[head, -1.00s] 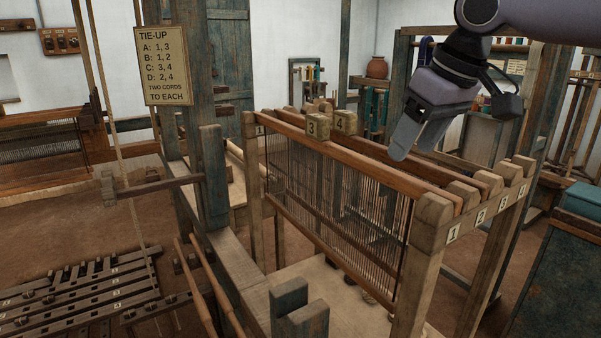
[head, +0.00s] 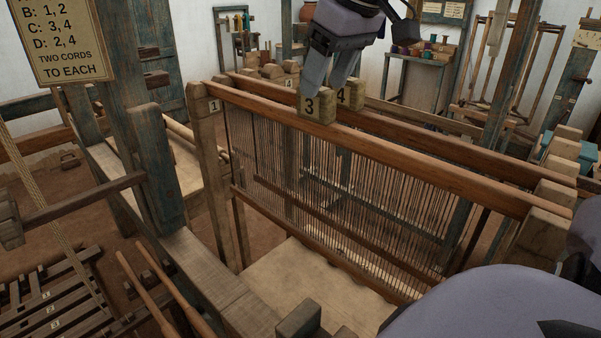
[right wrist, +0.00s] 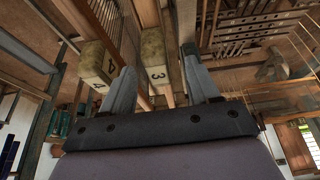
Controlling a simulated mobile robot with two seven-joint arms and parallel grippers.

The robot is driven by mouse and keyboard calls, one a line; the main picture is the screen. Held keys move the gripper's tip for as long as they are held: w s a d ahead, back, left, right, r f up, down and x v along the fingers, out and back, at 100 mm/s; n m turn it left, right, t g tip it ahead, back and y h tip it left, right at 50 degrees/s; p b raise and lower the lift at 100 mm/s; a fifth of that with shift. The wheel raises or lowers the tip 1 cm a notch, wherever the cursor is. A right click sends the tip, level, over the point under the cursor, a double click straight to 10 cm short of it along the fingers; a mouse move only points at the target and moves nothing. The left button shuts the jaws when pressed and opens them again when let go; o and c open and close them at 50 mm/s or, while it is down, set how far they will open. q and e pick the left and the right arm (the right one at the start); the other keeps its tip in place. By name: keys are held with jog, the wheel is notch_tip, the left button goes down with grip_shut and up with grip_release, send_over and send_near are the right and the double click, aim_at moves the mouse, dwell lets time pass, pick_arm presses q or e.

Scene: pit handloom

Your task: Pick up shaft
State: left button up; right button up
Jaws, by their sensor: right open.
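The wooden shafts stand upright side by side in a rack, with thin heddles hanging below. The front shaft's top bar (head: 420,161) carries a block marked 3 (head: 311,107). The bar behind it carries a block marked 4 (head: 346,97). My right gripper (head: 324,86) is open and empty, pointing down at block 3. In the right wrist view, block 3 (right wrist: 155,62) shows between the spread fingers (right wrist: 163,80), and block 4 (right wrist: 97,64) lies left of them. I cannot tell whether a finger touches block 3.
Numbered rack posts (head: 208,135) hold the shaft ends. A blue-green loom post (head: 152,150) and a tie-up sign (head: 72,45) stand at left. Treadles (head: 50,300) lie at lower left. My own arm covers the lower right.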

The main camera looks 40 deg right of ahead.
aim_at(313, 107)
jog(key=x, duration=0.7)
jog(key=shift+w+d+r, duration=0.1)
jog(key=shift+w+d, duration=0.1)
jog(key=shift+w, duration=0.05)
grip_shut()
